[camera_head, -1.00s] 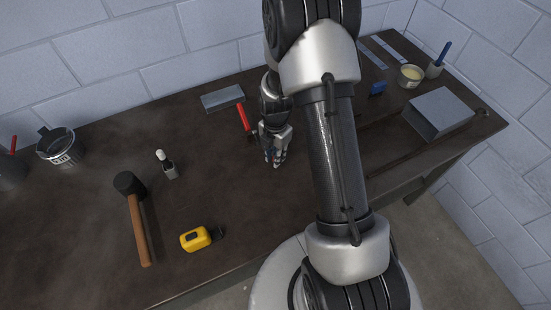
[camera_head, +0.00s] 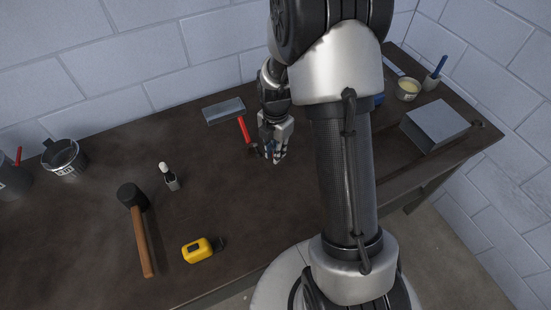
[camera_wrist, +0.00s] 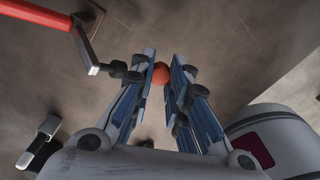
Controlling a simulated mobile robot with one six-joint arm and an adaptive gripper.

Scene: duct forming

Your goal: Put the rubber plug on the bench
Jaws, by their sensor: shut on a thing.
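The rubber plug (camera_wrist: 160,73) shows in the wrist view as a small orange-red rounded piece between my fingertips. My gripper (camera_wrist: 158,78) is shut on it. In the head view my gripper (camera_head: 275,158) points down over the middle of the bench (camera_head: 100,250), just right of a red-handled tool. The plug is not visible there, hidden by the fingers. The brown bench surface lies below the plug in the wrist view. I cannot tell how large the gap is between plug and bench.
The red-handled tool (camera_head: 244,130) lies close beside my gripper, near a grey block (camera_head: 223,110). A small bottle (camera_head: 171,180), mallet (camera_head: 138,225) and yellow tape measure (camera_head: 197,250) are to the left. A grey metal box (camera_head: 436,122) is at right. Bench between bottle and gripper is clear.

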